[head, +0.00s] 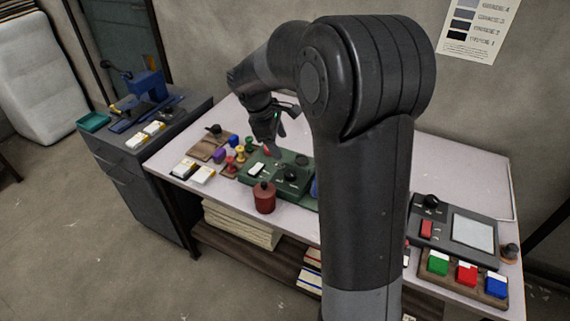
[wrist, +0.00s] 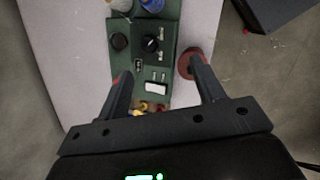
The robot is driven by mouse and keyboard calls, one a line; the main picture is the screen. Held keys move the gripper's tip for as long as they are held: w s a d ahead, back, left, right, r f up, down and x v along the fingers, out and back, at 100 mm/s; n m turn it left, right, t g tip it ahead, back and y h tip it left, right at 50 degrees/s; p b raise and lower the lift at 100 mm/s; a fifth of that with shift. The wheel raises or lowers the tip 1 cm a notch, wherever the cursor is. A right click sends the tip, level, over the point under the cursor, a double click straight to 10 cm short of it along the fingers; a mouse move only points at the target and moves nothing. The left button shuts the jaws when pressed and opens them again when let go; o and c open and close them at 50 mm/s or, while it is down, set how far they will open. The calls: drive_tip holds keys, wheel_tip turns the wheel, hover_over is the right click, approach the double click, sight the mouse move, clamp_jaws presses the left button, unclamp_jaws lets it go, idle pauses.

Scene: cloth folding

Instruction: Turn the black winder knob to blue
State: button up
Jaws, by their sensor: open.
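A green box (head: 274,182) stands on the table and also shows in the wrist view (wrist: 136,75). A black knob with a white pointer line (wrist: 151,44) sits on its panel, with small pale marks beside it; it also shows in the head view (head: 291,175). The marks are too small to read, so I cannot tell which setting it points to. A second dark round knob (wrist: 119,41) is beside it. My gripper (wrist: 160,70) is open and empty above the box, apart from the knob. It also shows in the head view (head: 275,143).
A white switch (wrist: 156,87) is on the panel. A red lidded canister (head: 264,198) stands close in front of the box. Small coloured spools (head: 240,152) stand to the left. A blue spool (wrist: 153,5) is at the box's far end. A grey console (head: 455,230) stands right.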

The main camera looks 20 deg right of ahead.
sight(291, 172)
drive_tip(key=w+d+f+n, duration=0.1)
drive_tip(key=w+f, duration=0.1)
drive_tip(key=f, duration=0.4)
drive_tip(key=w+d+f+n, duration=0.1)
drive_tip(key=w+d+f, duration=0.1)
drive_tip(key=f, duration=0.4)
drive_tip(key=w+d+f+n+g, duration=0.1)
drive_tip(key=w+d+f, duration=0.1)
drive_tip(key=f, duration=0.5)
drive_tip(key=shift+d, duration=0.25)
drive_tip(key=shift+r+h, duration=0.1)
drive_tip(key=shift+h, duration=0.2)
drive_tip(key=c, duration=1)
